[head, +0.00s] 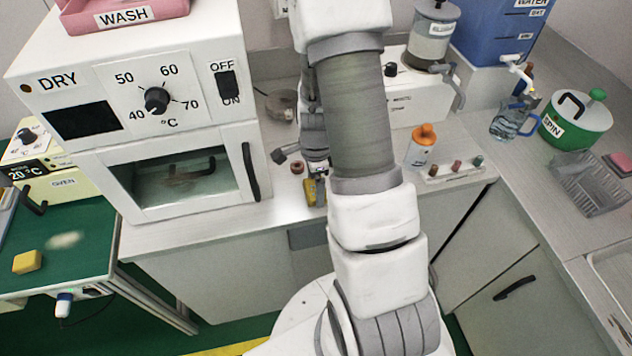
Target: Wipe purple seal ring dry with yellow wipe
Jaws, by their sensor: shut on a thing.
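My gripper (316,178) is low over the white counter, just right of the drying oven and partly hidden by my own arm. It is shut on a yellow thing (314,193) that looks like the yellow wipe, at counter level. I cannot tell whether it touches the counter. A small dark reddish ring (297,168) lies on the counter just left of my gripper. Its colour is too small to judge as purple, and I cannot tell whether it is wet.
The drying oven (160,105) stands close on the left. An orange-capped bottle (421,147) and a white rack (452,170) with small coloured pieces stand to the right. A yellow block (27,262) lies on the green bench at far left.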

